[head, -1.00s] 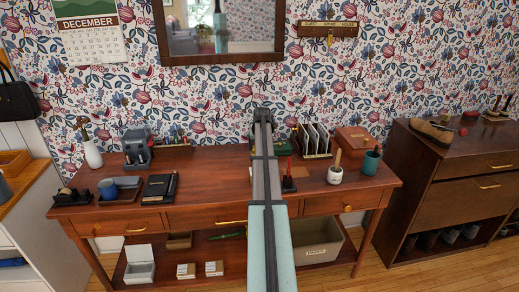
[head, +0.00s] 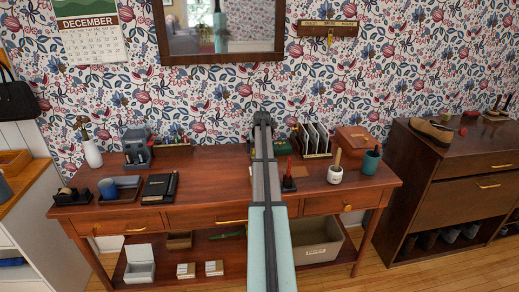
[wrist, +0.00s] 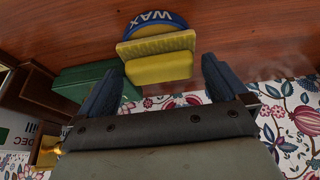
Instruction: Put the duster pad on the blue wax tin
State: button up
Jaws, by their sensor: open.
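A yellow duster pad (wrist: 158,67) with a ribbed edge shows in the wrist view, between and just beyond the fingertips of my gripper (wrist: 164,62). My gripper is open, with one dark finger on either side of the pad. The blue wax tin (wrist: 157,20), with WAX in white letters, shows behind the pad on the brown wood. The pad covers part of the tin in this view. I cannot tell whether the pad rests on the tin or is beside it. In the head view my arm hides the pad, the tin and the gripper.
A letter rack (head: 315,140) stands behind. A green object (wrist: 85,88) lies near one finger.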

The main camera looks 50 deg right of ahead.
jog(key=v, duration=1.2)
jog(key=shift+r, duration=0.15)
